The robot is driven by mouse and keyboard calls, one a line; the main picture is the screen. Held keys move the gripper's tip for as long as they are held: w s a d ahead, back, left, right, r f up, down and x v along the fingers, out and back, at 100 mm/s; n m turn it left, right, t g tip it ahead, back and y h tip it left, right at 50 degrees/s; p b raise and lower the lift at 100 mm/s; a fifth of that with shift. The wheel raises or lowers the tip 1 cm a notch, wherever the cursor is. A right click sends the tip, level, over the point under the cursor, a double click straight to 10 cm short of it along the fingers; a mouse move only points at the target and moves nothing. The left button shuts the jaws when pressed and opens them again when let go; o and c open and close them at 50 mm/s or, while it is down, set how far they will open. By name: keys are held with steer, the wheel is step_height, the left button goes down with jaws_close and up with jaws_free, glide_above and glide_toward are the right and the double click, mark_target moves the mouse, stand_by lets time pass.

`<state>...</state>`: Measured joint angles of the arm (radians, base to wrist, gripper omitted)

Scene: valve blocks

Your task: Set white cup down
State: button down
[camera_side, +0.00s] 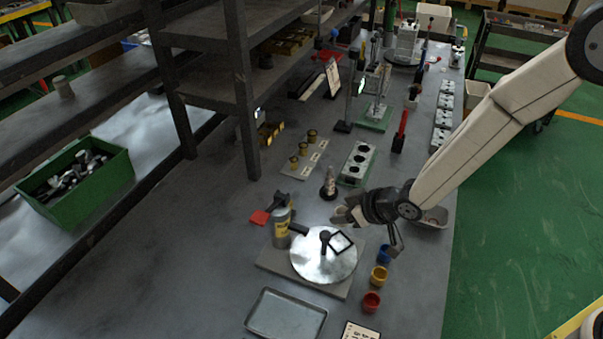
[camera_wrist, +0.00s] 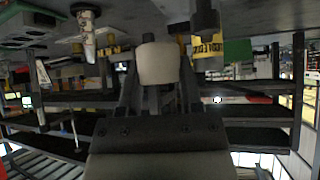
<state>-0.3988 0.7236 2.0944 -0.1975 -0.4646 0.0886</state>
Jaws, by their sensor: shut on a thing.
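My gripper (camera_side: 358,209) is shut on the white cup (camera_side: 341,215), holding it above the bench just behind the round metal plate. In the wrist view the white cup (camera_wrist: 158,63) sits between the two fingers of my gripper (camera_wrist: 159,90). A blue cup (camera_side: 384,254), a yellow cup (camera_side: 379,276) and a red cup (camera_side: 371,302) stand in a row at the right of the plate. The cup's underside and its exact height over the bench are hard to tell.
The round metal plate (camera_side: 312,268) lies on a grey base, with a yellow-labelled canister (camera_side: 281,228) at its left. A small dark-based bottle (camera_side: 328,185) stands close behind my gripper. An empty metal tray (camera_side: 285,316) lies in front. Bare bench (camera_side: 200,260) spreads at left.

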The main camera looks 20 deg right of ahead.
glide_above(342, 245)
steer(key=shift+w+a+f, duration=0.1)
steer(key=shift+w+f, duration=0.05)
steer(key=shift+f, duration=0.95)
steer(key=shift+w+a+f, duration=0.1)
steer(key=shift+f, duration=0.95)
steer(key=shift+f, duration=1.8)
steer(key=shift+f, duration=0.1)
steer(key=c, duration=0.5)
jaws_free()
steer(key=shift+c, duration=0.2)
steer(key=shift+s+d+r, duration=0.15)
steer(key=shift+s+r, duration=0.1)
steer(key=shift+r, duration=0.2)
steer(key=v, duration=1.1)
